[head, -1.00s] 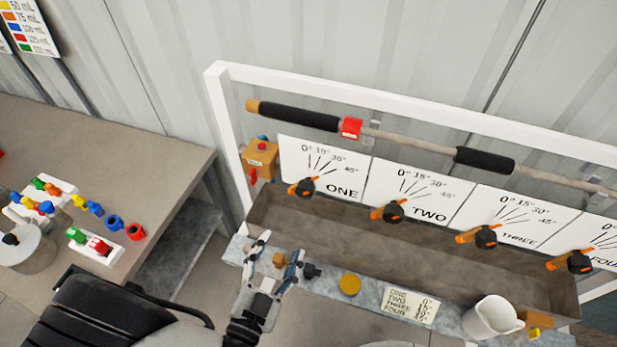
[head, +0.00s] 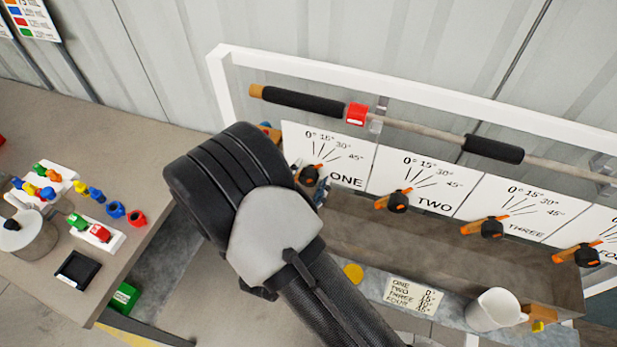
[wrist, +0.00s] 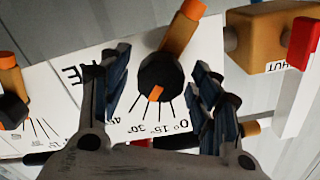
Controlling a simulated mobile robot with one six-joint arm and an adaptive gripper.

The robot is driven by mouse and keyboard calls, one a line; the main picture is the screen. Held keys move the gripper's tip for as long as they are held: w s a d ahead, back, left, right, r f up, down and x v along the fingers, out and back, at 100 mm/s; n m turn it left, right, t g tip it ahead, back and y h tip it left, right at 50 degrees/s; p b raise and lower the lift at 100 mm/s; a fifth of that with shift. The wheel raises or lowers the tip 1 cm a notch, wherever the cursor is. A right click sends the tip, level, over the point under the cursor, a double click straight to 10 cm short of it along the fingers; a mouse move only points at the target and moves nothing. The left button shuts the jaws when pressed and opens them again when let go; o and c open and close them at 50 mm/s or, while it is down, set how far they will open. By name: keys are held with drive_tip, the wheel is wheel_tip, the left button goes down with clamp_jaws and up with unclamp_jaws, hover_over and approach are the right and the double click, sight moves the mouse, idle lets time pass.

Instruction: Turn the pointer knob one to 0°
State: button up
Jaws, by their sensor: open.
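Pointer knob one (wrist: 158,82) is black with a long orange arm and a short orange mark on its face. In the wrist view, turned upside down, it sits between the open fingers of my gripper (wrist: 161,72), with a gap showing on each side. The orange arm leans up and right, away from the scale; the short mark faces the scale lines. I cannot read its exact angle. The ONE scale card (head: 335,155) carries 0°, 15°, 30° and 45°. In the head view, knob one (head: 309,174) shows beside my arm, which hides most of the gripper.
Knobs two (head: 398,202), three (head: 489,228) and four (head: 580,255) stand to the right above a trough (head: 440,260). A yellow box with a red handle (wrist: 303,45) is close beside the fingers in the wrist view. A white jug (head: 494,310) stands on the front ledge.

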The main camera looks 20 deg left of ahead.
drive_tip(key=shift+w, duration=0.3)
drive_tip(key=shift+c, duration=0.3)
clamp_jaws()
idle(0.3)
